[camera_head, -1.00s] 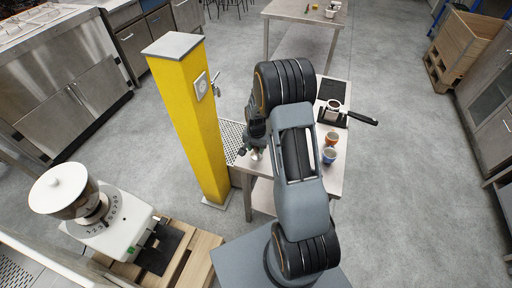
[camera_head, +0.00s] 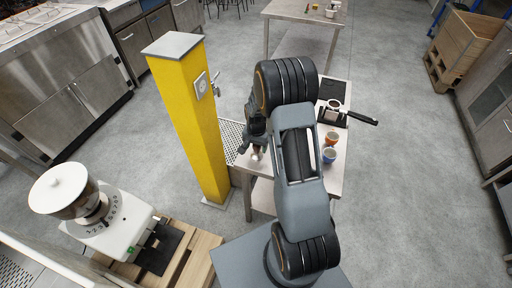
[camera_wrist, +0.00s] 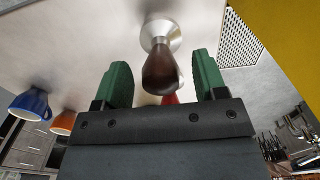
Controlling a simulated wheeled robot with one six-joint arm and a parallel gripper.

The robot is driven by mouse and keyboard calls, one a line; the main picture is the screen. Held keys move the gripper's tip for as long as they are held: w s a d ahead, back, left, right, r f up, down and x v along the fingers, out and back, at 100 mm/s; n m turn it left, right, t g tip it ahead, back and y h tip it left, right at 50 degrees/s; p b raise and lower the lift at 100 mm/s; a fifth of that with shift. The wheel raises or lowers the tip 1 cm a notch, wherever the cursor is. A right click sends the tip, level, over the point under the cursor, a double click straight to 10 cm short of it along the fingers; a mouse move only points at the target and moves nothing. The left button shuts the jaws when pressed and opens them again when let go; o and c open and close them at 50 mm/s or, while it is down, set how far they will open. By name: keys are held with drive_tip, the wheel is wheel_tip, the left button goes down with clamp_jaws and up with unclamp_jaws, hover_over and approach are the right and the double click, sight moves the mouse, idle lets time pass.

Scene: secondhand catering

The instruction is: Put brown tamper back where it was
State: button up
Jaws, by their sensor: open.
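The brown tamper (camera_wrist: 161,70) stands with its silver base on the steel table (camera_wrist: 80,40) in the wrist view. Its dark brown handle points toward my gripper. My gripper (camera_wrist: 163,80) is open, with one green finger on each side of the handle and visible gaps between. In the head view my gripper (camera_head: 256,128) is over the table's left corner, with part of the tamper (camera_head: 256,156) showing small below it.
A red object (camera_wrist: 171,99) shows partly behind the tamper. A blue cup (camera_head: 329,155) and an orange cup (camera_head: 331,139) stand on the table's right side, near a portafilter (camera_head: 334,108). A yellow post (camera_head: 190,120) stands close on the left.

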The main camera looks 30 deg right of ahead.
wheel_tip(320, 180, up, 11)
drive_tip(key=shift+f, duration=0.1)
drive_tip(key=s+a+r+n+t, duration=0.2)
drive_tip(key=s+a+r+n, duration=0.2)
drive_tip(key=s, duration=0.5)
drive_tip(key=s+a+r+n+t, duration=0.2)
drive_tip(key=s+a+r+n, duration=0.3)
drive_tip(key=s+r, duration=0.3)
drive_tip(key=shift+s+a+r, duration=0.3)
drive_tip(key=shift+s+a, duration=0.05)
drive_tip(key=shift+a, duration=0.05)
drive_tip(key=shift+c, duration=0.5)
